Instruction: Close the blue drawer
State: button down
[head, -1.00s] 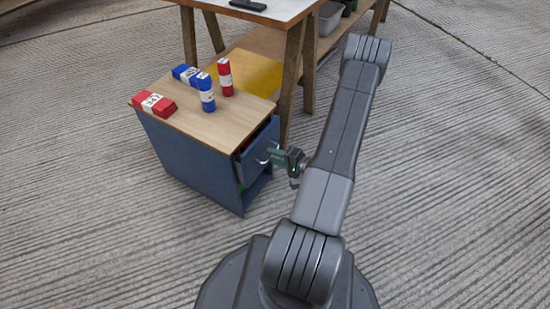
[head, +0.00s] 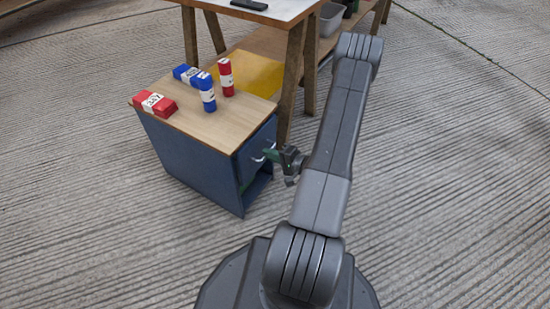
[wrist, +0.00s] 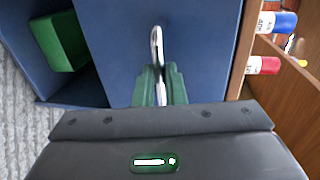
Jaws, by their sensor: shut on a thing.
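The blue drawer (head: 256,149) is the upper front of a blue cabinet (head: 195,160) with a wooden top. Its front looks flush with the cabinet, with no clear gap showing in the head view. My gripper (head: 271,154) is at the drawer front, its green fingers shut on the metal handle (wrist: 157,45). In the wrist view the drawer front (wrist: 205,45) fills the middle, and the fingers (wrist: 160,85) close around the lower part of the handle. The gripped part of the handle is partly hidden.
Red and blue labelled rolls, one red (head: 226,78) and one blue (head: 206,92) upright, stand or lie on the cabinet top. An open space below the drawer holds a green thing (wrist: 58,40). A trestle table (head: 290,12) stands behind. The floor at right is clear.

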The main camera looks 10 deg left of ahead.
jog(key=shift+x, duration=0.9)
jog(key=shift+w+r, duration=0.1)
jog(key=shift+r, duration=0.15)
jog(key=c, duration=1.5)
grip_release()
jog(key=shift+a, duration=0.25)
jog(key=shift+d, duration=0.1)
jog(key=p+v, duration=0.2)
jog(key=v, duration=1.1)
jog(key=shift+d+p, duration=0.3)
jog(key=shift+p, duration=0.1)
